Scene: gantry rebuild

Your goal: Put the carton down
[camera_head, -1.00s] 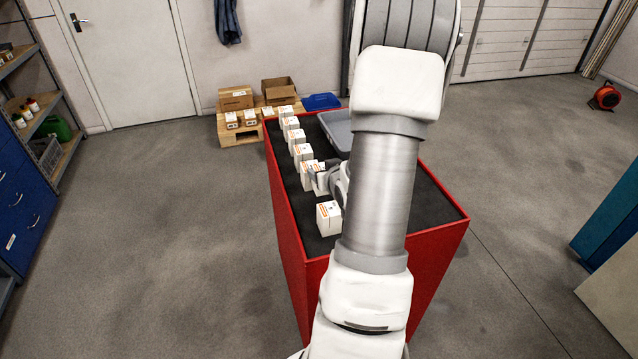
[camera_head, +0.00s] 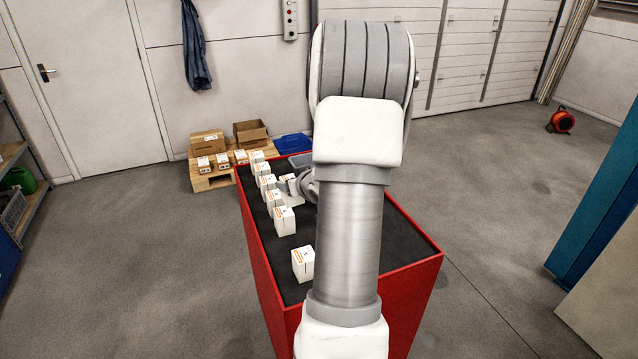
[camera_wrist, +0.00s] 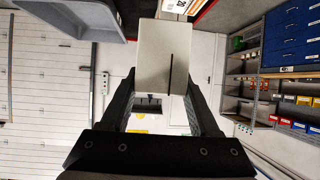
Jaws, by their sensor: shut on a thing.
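The carton (camera_wrist: 163,55) is a pale box between the two dark fingers of my gripper (camera_wrist: 163,100) in the wrist view, and the gripper is shut on it. In the head view the held carton (camera_head: 289,182) is small, just right of a row of like white cartons with orange labels on the red-sided bench (camera_head: 424,262). My gripper (camera_head: 299,182) there is mostly hidden behind my arm. Whether the carton touches the dark bench top (camera_head: 390,235) cannot be told.
Several cartons line the bench's left edge, one (camera_head: 285,220) in the row and a nearer one (camera_head: 303,264) apart, with bare top between. A grey tray (camera_wrist: 82,12) lies close by. A pallet (camera_head: 212,182) with boxes stands beyond.

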